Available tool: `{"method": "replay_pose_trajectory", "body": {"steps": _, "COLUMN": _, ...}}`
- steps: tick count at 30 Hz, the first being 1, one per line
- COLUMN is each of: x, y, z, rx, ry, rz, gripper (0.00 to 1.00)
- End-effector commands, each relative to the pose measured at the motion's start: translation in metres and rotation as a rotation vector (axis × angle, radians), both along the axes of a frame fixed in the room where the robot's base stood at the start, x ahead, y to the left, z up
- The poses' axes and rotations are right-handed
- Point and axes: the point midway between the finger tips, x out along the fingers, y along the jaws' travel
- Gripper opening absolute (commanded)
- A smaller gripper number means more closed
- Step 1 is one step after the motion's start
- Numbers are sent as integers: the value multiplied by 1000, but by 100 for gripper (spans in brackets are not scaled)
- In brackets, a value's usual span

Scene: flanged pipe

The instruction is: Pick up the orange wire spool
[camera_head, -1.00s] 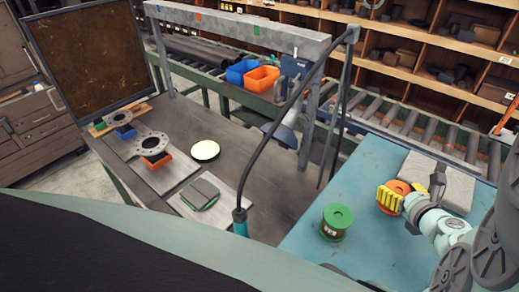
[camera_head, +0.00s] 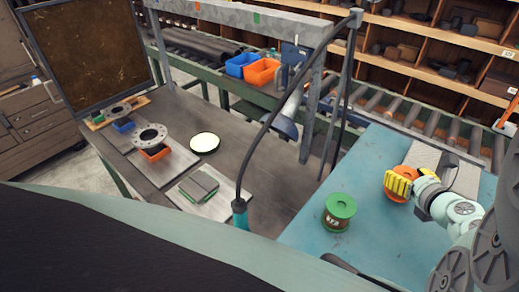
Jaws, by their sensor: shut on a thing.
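The orange wire spool (camera_head: 407,173) is at the right, above or on the blue table top (camera_head: 359,165). My gripper (camera_head: 402,184) has yellow finger pads and is shut on the spool, in front of it. The pads and the wrist hide part of the spool. I cannot tell whether its underside touches the table. A green spool (camera_head: 339,207) stands upright on the blue top, to the left of my gripper and apart from it.
A grey slab (camera_head: 428,157) lies behind my gripper. A black cable arches over a thin post (camera_head: 240,208) left of the blue top. A grey workbench (camera_head: 271,184) holds flanges and plates. Orange (camera_head: 263,72) and blue (camera_head: 240,65) bins stand at the back.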

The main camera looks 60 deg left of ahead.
Motion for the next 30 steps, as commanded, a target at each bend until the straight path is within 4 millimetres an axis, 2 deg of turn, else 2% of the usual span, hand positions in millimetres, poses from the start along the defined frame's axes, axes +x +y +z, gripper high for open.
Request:
{"method": "replay_pose_trajectory", "body": {"steps": 1, "x": -4, "y": 6, "z": -1, "rx": 2, "ry": -5, "rz": 16, "gripper": 23}}
{"method": "replay_pose_trajectory", "body": {"steps": 6, "x": -2, "y": 4, "z": 19, "rx": 2, "ry": -6, "rz": 10, "gripper": 23}}
{"method": "replay_pose_trajectory", "body": {"steps": 15, "x": -24, "y": -37, "z": 22, "rx": 4, "ry": -3, "rz": -2, "gripper": 23}}
{"method": "replay_pose_trajectory", "body": {"steps": 30, "x": -60, "y": -94, "z": 29, "rx": 6, "ry": -2, "rz": -4, "gripper": 23}}
